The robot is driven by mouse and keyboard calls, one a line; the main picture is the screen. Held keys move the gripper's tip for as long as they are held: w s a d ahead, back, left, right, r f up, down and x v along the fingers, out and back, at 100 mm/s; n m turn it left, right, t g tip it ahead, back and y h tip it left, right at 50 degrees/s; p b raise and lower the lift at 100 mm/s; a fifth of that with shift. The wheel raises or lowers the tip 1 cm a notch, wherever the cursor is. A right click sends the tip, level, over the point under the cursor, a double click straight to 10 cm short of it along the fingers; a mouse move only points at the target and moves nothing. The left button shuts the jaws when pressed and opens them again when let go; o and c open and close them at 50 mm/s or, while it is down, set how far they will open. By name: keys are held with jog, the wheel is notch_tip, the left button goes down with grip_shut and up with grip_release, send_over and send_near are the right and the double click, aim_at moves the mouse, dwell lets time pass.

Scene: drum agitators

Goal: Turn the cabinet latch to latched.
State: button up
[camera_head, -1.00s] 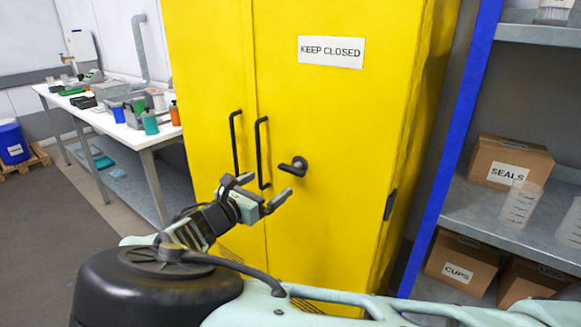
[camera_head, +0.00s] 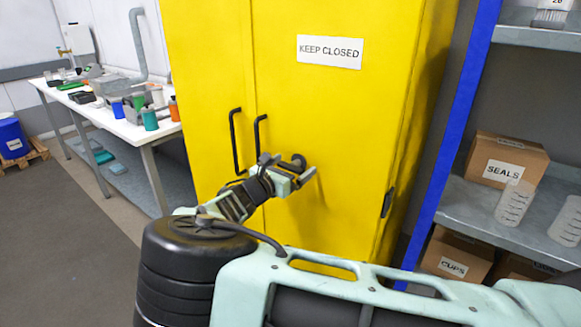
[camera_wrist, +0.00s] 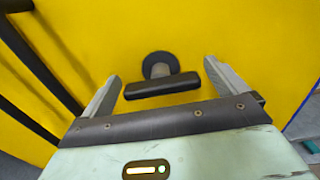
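The yellow cabinet (camera_head: 345,110) stands shut in front of me, with a "KEEP CLOSED" label. Its latch is a dark lever on a round base (camera_head: 299,161), on the right door. In the wrist view the latch lever (camera_wrist: 162,87) lies nearly level in the picture, just ahead of the palm. My gripper (camera_head: 290,168) is at the latch, partly covering it in the head view. In the wrist view my gripper (camera_wrist: 161,85) is open, one finger on each side of the lever, with gaps showing. I cannot tell whether anything touches it.
Two dark vertical door handles (camera_head: 236,140) stand left of the latch, and they pass close by the left finger in the wrist view. A blue-posted shelf (camera_head: 475,215) with boxes and beakers is at the right. A white bench (camera_head: 110,118) is at the left.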

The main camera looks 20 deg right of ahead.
jog(key=c, duration=0.9)
jog(key=shift+o, duration=0.2)
jog(key=shift+m+b, duration=0.3)
jog(key=shift+m, duration=0.1)
jog(key=m+b, duration=0.1)
jog(key=m, duration=0.1)
jog(key=m+b, duration=0.1)
jog(key=shift+s+f+m, duration=0.1)
jog(key=shift+f+m, duration=0.1)
jog(key=shift+m, duration=0.2)
jog(key=m+b, duration=0.3)
jog(key=m, duration=0.1)
jog(key=m+b, duration=0.4)
jog(key=m, duration=0.1)
jog(key=shift+f+m+b, duration=0.15)
jog(key=shift+m+b, duration=0.25)
jog(key=shift+s+d+m+b, duration=0.1)
jog(key=shift+m+b, duration=1.25)
jog(key=shift+m, duration=0.35)
jog(key=o, duration=1)
